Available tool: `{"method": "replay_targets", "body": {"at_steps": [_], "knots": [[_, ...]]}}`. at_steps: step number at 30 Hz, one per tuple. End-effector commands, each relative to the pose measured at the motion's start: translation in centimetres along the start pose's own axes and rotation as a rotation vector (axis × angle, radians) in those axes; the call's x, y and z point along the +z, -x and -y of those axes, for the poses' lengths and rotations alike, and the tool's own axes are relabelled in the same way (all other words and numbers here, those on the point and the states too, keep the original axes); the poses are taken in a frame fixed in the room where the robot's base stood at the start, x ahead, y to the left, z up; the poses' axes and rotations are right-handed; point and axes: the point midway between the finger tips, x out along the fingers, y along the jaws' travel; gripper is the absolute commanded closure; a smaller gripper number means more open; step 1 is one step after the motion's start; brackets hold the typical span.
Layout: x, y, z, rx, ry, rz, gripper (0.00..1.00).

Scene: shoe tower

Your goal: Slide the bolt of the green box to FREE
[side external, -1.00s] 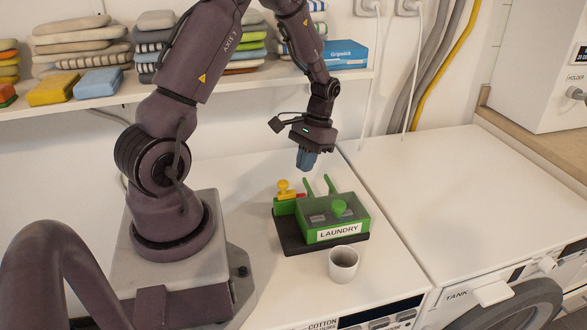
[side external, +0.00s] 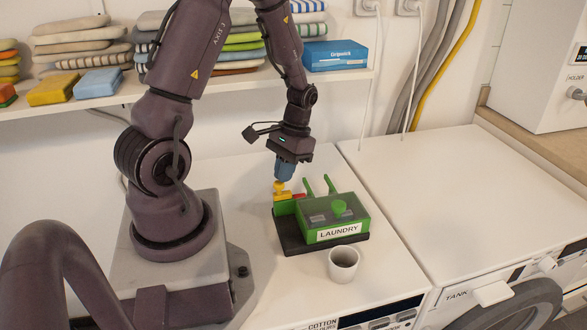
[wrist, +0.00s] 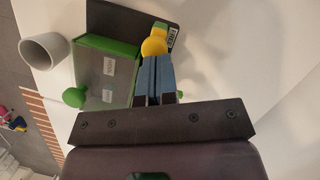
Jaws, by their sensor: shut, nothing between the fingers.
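The green box (side external: 350,222) with a LAUNDRY label, a clear lid panel and a green knob (side external: 339,207) stands on a dark base plate (side external: 292,240). Two green prongs stand up at its back. The yellow bolt knob (side external: 280,186) is at the box's left end, with a bit of red beside it. My gripper (side external: 285,172) is shut, its blue fingers pointing down just above the yellow knob. In the wrist view the fingertips (wrist: 154,62) overlap the edge of the yellow knob (wrist: 153,46); I cannot tell whether they touch.
A white cup (side external: 343,263) stands in front of the box, and also shows in the wrist view (wrist: 44,50). The white machine top (side external: 400,285) is otherwise mostly clear. A shelf (side external: 235,82) with folded cloths and a blue carton (side external: 335,56) runs behind my arm.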

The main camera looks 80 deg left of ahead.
Motion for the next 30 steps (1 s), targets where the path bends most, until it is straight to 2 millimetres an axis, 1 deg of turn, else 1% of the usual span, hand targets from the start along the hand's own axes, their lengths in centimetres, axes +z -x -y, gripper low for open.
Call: {"method": "replay_targets", "body": {"at_steps": [1, 10, 14, 17, 18, 24, 27, 30], "knots": [[0.3, -0.3, 0.0, 0.002, 0.0, 0.014, 1.0], [0.2, -0.3, 0.0, 0.002, 0.0, 0.019, 1.0], [-1.1, 0.4, 0.0, 0.001, 0.0, 0.013, 1.0], [-2.9, 1.3, 0.0, 0.0, -0.001, 0.005, 1.0], [-3.7, 1.8, 0.0, 0.0, -0.001, 0.003, 1.0], [-3.6, 6.8, 0.0, 0.0, 0.0, -0.002, 1.0], [-3.7, 8.8, 0.0, -0.001, 0.0, -0.002, 1.0], [-3.7, 10.3, 0.0, 0.0, 0.0, 0.0, 1.0]]}}
